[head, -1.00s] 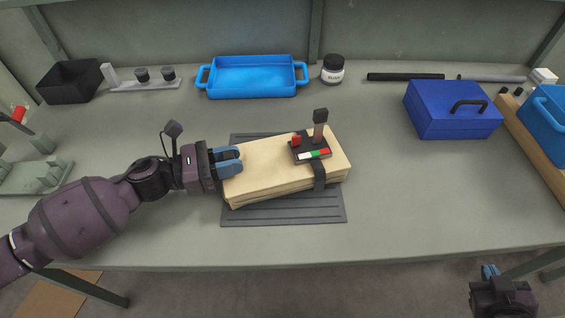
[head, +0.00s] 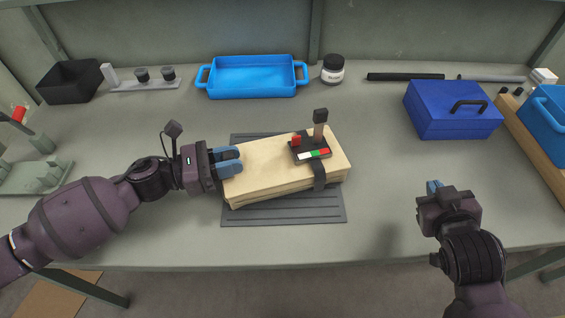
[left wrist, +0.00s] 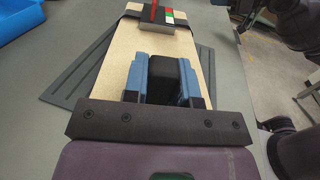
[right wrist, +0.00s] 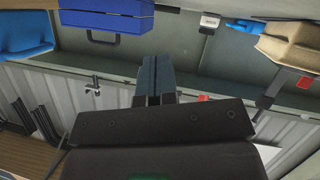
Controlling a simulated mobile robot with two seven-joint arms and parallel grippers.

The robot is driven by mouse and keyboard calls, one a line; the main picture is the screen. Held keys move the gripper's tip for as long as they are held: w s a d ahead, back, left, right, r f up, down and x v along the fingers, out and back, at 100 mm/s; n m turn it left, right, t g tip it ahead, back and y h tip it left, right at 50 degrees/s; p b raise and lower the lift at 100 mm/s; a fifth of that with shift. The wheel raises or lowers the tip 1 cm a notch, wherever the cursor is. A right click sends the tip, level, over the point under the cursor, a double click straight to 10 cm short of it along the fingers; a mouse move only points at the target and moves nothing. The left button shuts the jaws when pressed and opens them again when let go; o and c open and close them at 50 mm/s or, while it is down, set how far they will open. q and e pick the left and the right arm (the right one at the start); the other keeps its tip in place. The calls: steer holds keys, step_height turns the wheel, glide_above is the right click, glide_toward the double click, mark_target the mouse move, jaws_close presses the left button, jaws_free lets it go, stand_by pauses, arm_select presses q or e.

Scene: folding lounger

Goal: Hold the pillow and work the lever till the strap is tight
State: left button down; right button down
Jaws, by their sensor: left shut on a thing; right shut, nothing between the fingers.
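What the task calls the pillow looks like a stiff beige slab (head: 262,179) in layers, lying tilted on a dark ribbed mat (head: 290,212). A dark strap (head: 320,176) runs across its right part. On top sits a black unit with an upright lever (head: 320,124), a red knob (head: 296,141) and a white, green and red strip (head: 314,154). My left gripper (head: 232,160) is shut at the slab's left end; a dark piece shows between its fingers in the left wrist view (left wrist: 160,78). My right gripper (head: 433,187) is shut and empty, right of the slab and apart from it.
A blue tray (head: 252,78), a jar (head: 333,70) and a black bin (head: 70,82) stand along the back. A blue toolbox (head: 450,112) with a black handle is at the right. The table between the slab and my right gripper is clear.

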steer(key=w+a+r+y, duration=0.3)
steer(key=a+r, duration=0.1)
steer(key=a, duration=0.6)
steer(key=n+t+y, duration=0.1)
steer(key=y, duration=0.2)
glide_toward(322, 121)
steer(key=shift+x, duration=3.3)
steer(key=shift+w, duration=0.15)
steer(key=shift+x, duration=2)
steer(key=shift+v, duration=2.15)
steer(key=shift+w, duration=0.1)
